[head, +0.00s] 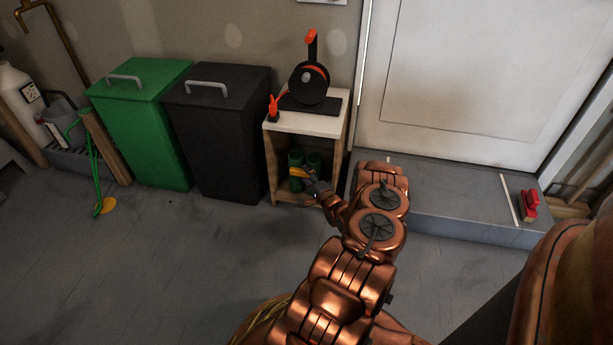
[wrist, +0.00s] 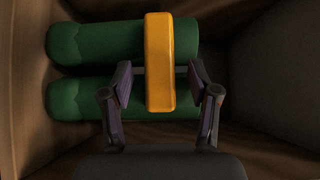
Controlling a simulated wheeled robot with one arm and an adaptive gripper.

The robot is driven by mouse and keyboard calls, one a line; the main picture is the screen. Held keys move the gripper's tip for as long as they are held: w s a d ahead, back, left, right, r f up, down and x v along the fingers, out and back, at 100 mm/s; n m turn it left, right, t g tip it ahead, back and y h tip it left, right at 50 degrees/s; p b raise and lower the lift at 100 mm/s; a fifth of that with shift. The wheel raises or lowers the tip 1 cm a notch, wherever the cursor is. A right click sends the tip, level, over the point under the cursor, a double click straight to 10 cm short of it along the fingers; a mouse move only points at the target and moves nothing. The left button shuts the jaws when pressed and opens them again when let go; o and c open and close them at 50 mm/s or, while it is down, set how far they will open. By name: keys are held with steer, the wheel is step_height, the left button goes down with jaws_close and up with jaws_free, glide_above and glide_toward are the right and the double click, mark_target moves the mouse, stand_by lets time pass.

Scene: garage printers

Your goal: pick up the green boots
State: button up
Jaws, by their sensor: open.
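The green boots (head: 295,159) stand as a pair inside the open wooden shelf unit; in the wrist view the green boots (wrist: 85,42) show as two green cylinders side by side, running across the picture. My gripper (head: 306,179) reaches into the front of the shelf unit. In the wrist view its open fingers (wrist: 158,78) stand either side of the yellow bar, with a gap on each side. The boots' lower parts are partly hidden by my gripper.
A grey step (head: 450,200) lies right. Floor in front is clear.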

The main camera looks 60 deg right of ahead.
steer(key=shift+w+d, duration=0.25)
steer(key=shift+w, duration=0.25)
steer(key=shift+c, duration=0.3)
jaws_close()
